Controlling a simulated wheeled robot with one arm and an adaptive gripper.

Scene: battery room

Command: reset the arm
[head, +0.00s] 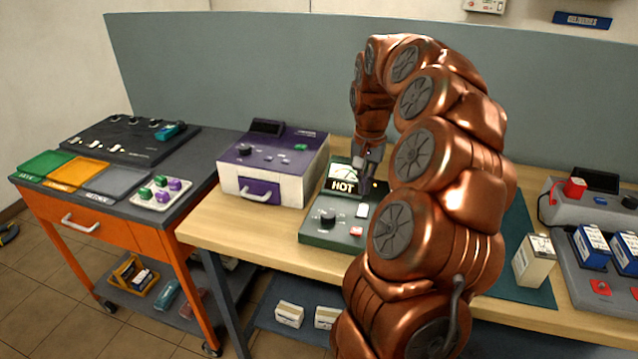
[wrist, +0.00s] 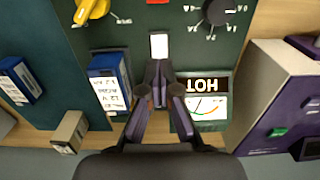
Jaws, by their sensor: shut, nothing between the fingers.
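My copper arm rises at the right of centre in the head view and bends down to my gripper (head: 367,184), which hangs over the green tester (head: 318,232). In the wrist view my gripper (wrist: 159,68) is shut and empty, its fingertips together just beside a white rocker or button (wrist: 159,46). I cannot tell whether they touch it. The tester carries a lit HOT sign (wrist: 203,85), a meter (wrist: 207,107), a black knob (wrist: 216,12) and a yellow knob (wrist: 92,9). My arm hides the tester's right part in the head view.
A blue battery (wrist: 109,82) stands close to the fingers. A purple-and-white drawer unit (head: 270,165) is left of the tester. A cream battery (head: 534,262) and a grey charger (head: 595,265) are at right. An orange cart (head: 110,228) stands far left.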

